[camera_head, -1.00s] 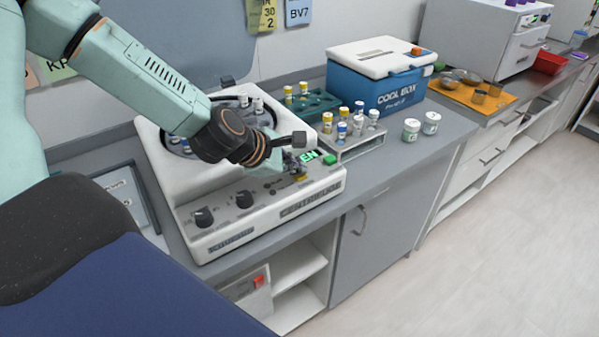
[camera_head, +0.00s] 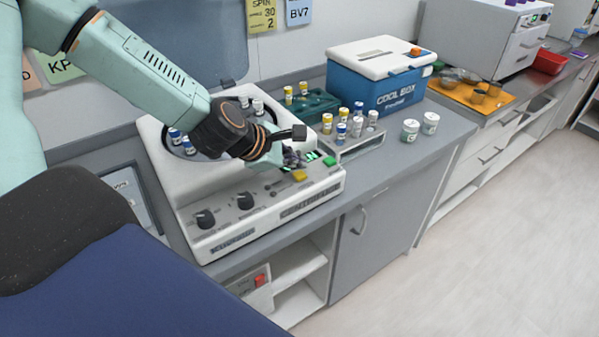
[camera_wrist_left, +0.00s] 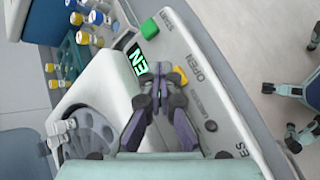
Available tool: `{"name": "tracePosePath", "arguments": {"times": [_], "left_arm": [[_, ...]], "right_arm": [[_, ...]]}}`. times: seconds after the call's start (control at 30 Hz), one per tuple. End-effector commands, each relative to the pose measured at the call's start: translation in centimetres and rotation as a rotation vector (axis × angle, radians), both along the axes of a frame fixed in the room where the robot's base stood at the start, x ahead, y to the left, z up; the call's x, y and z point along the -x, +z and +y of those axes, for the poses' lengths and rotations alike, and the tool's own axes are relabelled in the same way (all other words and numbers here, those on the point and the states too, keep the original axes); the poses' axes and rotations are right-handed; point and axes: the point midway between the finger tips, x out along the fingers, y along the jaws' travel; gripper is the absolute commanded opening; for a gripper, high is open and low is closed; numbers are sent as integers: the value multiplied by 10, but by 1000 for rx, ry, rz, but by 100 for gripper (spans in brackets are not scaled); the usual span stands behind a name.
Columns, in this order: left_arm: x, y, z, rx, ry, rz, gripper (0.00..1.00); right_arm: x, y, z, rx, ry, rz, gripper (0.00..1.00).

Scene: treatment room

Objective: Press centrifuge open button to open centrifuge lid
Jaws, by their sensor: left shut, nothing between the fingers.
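The white centrifuge (camera_head: 183,195) stands on the grey counter. Its blue-grey lid (camera_head: 195,45) is raised at the back, and the rotor with several capped tubes (camera_head: 188,146) is exposed. The front panel holds a yellow button (camera_head: 299,175), a green button (camera_head: 330,161) and dark knobs. In the left wrist view the yellow button (camera_wrist_left: 180,75) lies beside the word OPEN, near a lit green display (camera_wrist_left: 137,61). My left gripper (camera_head: 294,158) is shut and empty, just behind the yellow button and partly covering the display. Its fingertips (camera_wrist_left: 160,80) look apart from the button. My right gripper is not in view.
A tube rack (camera_head: 358,142) and a green rack (camera_head: 312,104) stand right of the centrifuge. A framed sheet (camera_head: 128,190) lies left. The counter's front right is clear.

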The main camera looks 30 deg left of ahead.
Motion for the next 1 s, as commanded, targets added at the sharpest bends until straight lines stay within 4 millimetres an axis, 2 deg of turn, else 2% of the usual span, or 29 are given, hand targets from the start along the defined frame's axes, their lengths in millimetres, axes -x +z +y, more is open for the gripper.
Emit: {"name": "tracePosePath", "arguments": {"times": [0.5,1.0], "left_arm": [[0,47,0,1,-1,-1,0],[0,48,0,0,0,0,0]], "right_arm": [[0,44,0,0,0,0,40],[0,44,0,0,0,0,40]]}}
